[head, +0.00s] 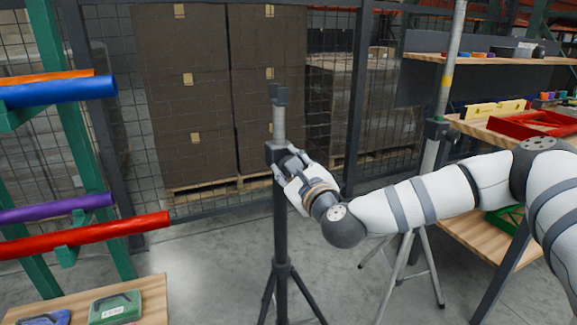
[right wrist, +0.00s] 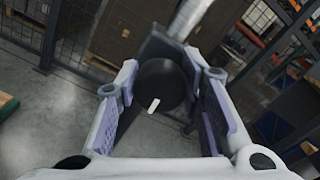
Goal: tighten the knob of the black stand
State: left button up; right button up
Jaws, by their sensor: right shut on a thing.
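The black stand (head: 280,222) stands upright on tripod legs in the middle of the head view, with a grey inner tube (head: 279,124) rising from its collar. My right gripper (head: 283,165) reaches the collar from the right. In the right wrist view the stand's round black knob (right wrist: 160,85), with a white mark on its face, lies between the two fingers of my right gripper (right wrist: 168,108). The gripper is shut on the knob. In the head view the gripper hides the knob. My left gripper is not in view.
A second, light grey stand (head: 428,165) stands behind my right arm. A green rack with coloured tubes (head: 85,228) is at the left. Shelves with a red tray (head: 530,124) are at the right. Stacked brown boxes (head: 185,105) stand behind a mesh fence.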

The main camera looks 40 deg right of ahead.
jog(key=o, duration=1.2)
jog(key=v, duration=1.2)
jog(key=shift+a, duration=0.1)
